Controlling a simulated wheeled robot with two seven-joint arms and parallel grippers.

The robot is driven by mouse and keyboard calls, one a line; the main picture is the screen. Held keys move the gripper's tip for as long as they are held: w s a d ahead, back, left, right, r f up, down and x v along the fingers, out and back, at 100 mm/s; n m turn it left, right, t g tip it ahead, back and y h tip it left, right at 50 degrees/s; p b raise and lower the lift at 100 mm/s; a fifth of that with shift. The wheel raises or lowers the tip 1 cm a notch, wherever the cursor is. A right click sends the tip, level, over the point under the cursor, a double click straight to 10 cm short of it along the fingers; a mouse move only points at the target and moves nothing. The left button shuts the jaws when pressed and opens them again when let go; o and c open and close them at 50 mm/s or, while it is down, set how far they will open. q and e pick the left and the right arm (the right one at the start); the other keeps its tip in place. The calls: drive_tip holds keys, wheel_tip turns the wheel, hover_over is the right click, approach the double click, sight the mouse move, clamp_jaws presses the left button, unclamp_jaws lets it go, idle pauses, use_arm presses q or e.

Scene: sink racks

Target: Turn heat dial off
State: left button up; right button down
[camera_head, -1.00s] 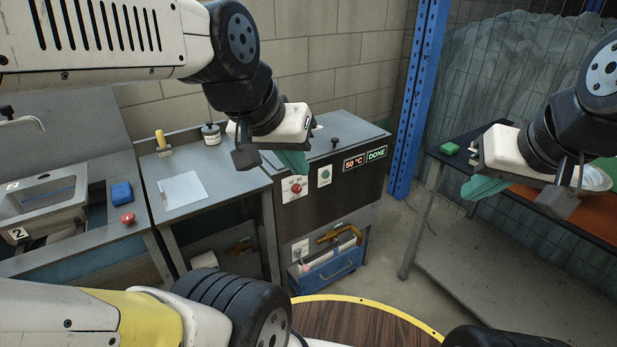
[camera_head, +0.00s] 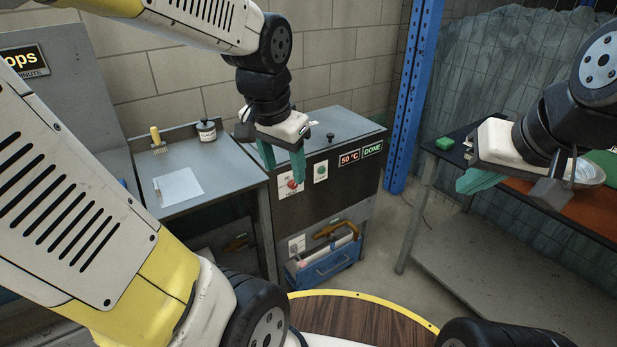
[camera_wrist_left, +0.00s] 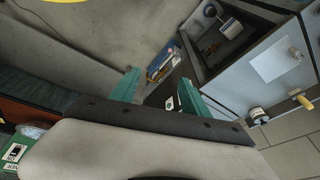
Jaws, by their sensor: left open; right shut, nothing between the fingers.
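The heat dial (camera_head: 292,184) is a red knob on a white plate on the dark front panel of the grey cabinet (camera_head: 340,125). A green button on a white plate (camera_head: 320,171) sits to its right. Lit signs read "50 °C" (camera_head: 349,158) and "DONE" (camera_head: 372,149). My left gripper (camera_head: 283,170) is open, its green fingers pointing down in front of the panel beside the dial; I cannot tell whether they touch it. In the left wrist view its fingers (camera_wrist_left: 158,90) are apart and the dial is not clearly visible. My right gripper (camera_head: 480,181) is shut and empty at the right.
A grey table (camera_head: 215,185) with paper (camera_head: 178,188), a yellow-handled brush (camera_head: 156,136) and a jar (camera_head: 206,131) stands left of the cabinet. A blue toolbox (camera_head: 325,265) is below. A blue post (camera_head: 412,100) stands right of the cabinet.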

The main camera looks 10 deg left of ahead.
use_arm(q)
drive_tip(key=w+a+f+m+g+y, duration=0.3)
drive_tip(key=w+a+f+m+y, duration=0.35)
drive_tip(key=w+f, duration=0.35)
drive_tip(key=m+t+y, duration=0.7)
drive_tip(key=m+t, duration=0.5)
drive_tip(key=m, duration=1.2)
approach(294, 186)
drive_tip(key=shift+m, duration=0.25)
drive_tip(key=x, duration=0.8)
drive_tip(key=shift+w+a+f, duration=0.1)
drive_tip(key=shift+w+a, duration=0.05)
drive_tip(key=shift+w, duration=0.1)
drive_tip(key=shift+c, duration=0.4)
clamp_jaws()
